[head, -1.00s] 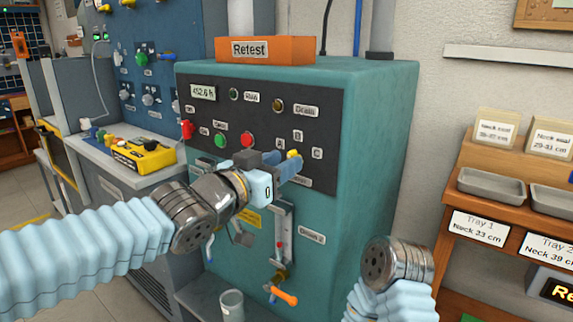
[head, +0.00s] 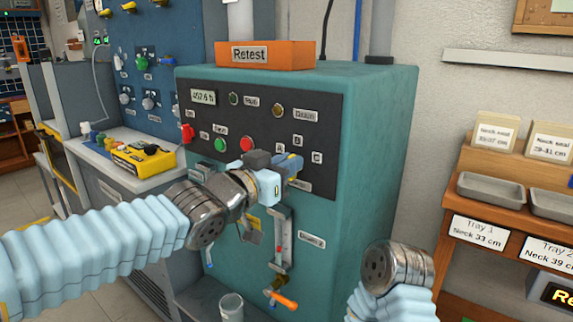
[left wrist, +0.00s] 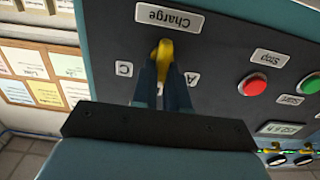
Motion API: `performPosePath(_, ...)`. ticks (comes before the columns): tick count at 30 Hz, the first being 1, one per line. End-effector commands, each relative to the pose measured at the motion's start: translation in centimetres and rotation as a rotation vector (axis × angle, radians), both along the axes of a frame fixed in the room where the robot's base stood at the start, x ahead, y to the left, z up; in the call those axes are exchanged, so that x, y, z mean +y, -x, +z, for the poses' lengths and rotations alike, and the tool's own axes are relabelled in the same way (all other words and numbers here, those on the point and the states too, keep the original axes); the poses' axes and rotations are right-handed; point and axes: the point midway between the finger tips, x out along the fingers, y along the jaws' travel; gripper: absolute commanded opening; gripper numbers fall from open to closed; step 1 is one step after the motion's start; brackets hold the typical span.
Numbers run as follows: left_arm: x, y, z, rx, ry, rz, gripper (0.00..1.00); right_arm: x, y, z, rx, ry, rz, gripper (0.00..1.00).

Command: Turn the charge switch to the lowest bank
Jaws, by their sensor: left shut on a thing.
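The charge switch is a yellow knob (left wrist: 164,52) on the dark panel, below the Charge label in the left wrist view, which shows the panel upside down. Labels C (left wrist: 124,69) and A (left wrist: 192,79) flank it there; B is hidden. My left gripper (left wrist: 163,75) is shut on the knob, with one blue finger on each side. In the head view my left gripper (head: 290,163) is at the panel beside the A, B and C labels and hides the knob. I cannot tell which letter the knob points to. My right gripper's fingers do not show.
Red Stop (head: 246,144) and green Start (head: 220,145) buttons sit left of the switch. Below my left gripper are a gauge tube and an orange-handled valve (head: 284,300). An orange Retest tray (head: 265,56) stands on the teal cabinet (head: 380,130). A wooden rack stands at right.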

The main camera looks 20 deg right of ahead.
Motion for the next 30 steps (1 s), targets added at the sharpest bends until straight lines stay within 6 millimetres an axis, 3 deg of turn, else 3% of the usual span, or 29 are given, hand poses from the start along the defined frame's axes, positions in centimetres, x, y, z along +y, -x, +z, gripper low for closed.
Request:
performPosePath(11,-0.1,0.1,-0.3,-0.113,-0.086,0.000,0.00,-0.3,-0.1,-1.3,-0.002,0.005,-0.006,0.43)
performPosePath(30,-0.5,0.7,-0.6,-0.570,-0.444,0.000,0.00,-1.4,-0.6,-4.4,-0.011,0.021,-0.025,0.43)
